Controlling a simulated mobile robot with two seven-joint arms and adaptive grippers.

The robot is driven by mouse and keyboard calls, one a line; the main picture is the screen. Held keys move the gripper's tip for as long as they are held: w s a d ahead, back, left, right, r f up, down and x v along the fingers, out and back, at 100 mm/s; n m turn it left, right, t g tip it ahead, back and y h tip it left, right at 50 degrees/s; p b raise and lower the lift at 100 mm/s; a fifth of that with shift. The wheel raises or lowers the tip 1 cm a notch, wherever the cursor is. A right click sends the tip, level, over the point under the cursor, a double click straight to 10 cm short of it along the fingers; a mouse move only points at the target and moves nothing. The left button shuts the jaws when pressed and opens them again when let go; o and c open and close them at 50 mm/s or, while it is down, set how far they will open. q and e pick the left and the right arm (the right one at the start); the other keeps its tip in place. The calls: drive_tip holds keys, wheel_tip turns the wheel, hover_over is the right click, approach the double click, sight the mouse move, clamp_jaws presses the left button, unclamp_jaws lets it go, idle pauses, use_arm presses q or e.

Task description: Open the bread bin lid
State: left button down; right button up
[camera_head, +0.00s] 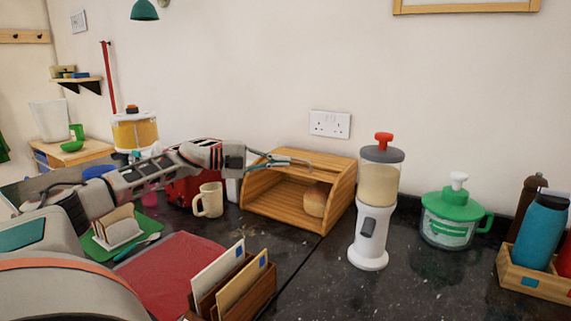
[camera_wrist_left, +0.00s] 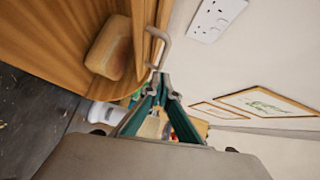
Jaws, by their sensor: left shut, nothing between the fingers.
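The wooden bread bin (camera_head: 290,213) stands on the dark counter against the wall. Its front is open and a loaf (camera_head: 315,199) shows inside. The lid (camera_head: 325,166) is up at the top of the bin. In the left wrist view the loaf (camera_wrist_left: 108,48) lies inside the bin, and a pale handle (camera_wrist_left: 160,42) stands out from the lid's edge. My left gripper (camera_head: 309,163) is over the top of the bin, its fingers shut and empty. In the wrist view its fingertips (camera_wrist_left: 165,88) are close to the handle; whether they touch cannot be told.
A cream mug (camera_head: 209,200) and a red toaster (camera_head: 183,188) stand left of the bin. A tall dispenser (camera_head: 378,190) stands close on its right. A letter rack (camera_head: 235,287) is in front. Some counter between the bin and the rack is clear.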

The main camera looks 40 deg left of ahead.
use_arm(q)
drive_tip(key=shift+w+a+f, duration=0.1)
drive_tip(key=shift+w, duration=0.45)
drive_tip(key=shift+w+a+f, duration=0.1)
drive_tip(key=shift+w, duration=0.4)
use_arm(e)
drive_tip(key=shift+s+f, duration=0.3)
drive_tip(key=shift+f, duration=0.05)
